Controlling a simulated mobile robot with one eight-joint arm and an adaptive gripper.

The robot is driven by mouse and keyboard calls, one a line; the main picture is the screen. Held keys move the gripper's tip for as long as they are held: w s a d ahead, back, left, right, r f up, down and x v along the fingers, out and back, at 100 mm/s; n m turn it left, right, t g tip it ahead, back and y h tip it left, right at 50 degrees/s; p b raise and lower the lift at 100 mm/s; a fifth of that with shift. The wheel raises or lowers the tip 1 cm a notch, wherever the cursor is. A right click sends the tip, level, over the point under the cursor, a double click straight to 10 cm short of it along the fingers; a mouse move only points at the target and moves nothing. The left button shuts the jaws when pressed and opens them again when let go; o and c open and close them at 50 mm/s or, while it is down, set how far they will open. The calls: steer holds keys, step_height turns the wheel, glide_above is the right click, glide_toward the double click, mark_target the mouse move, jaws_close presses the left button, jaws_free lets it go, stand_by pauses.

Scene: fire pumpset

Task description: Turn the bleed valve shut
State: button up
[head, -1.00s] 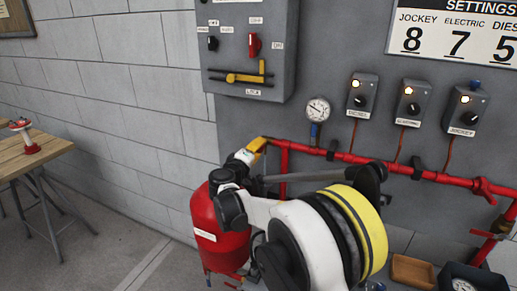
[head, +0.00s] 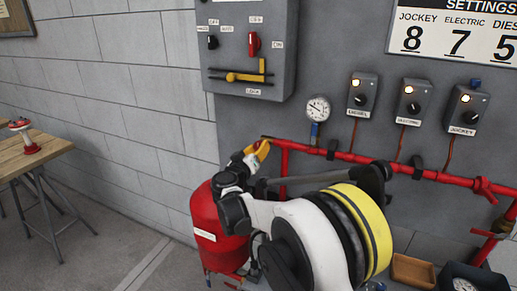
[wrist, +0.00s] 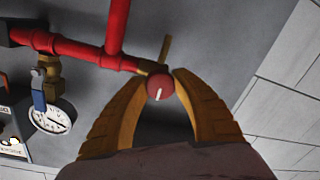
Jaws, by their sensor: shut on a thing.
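The bleed valve shows in the wrist view as a round red knob (wrist: 161,87) with a white mark, at the end of a red pipe. A thin brass piece sticks out behind it. My gripper (wrist: 160,85) has its yellow fingertips on both sides of the knob, shut on it. The white mark on the knob slants slightly. In the head view my gripper (head: 258,150) is at the left end of the red pipe, and the knob is mostly hidden by the fingers.
The red pipe (head: 350,157) runs right along the grey panel. A gauge (head: 318,108) with a blue-handled valve (head: 314,130) sits just above it. A red tank (head: 210,225) stands below my arm. A wooden table (head: 45,150) is at far left.

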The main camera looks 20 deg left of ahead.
steer(key=shift+m, duration=0.3)
steer(key=o, duration=1.2)
steer(key=s, duration=1.2)
steer(key=shift+r, duration=0.15)
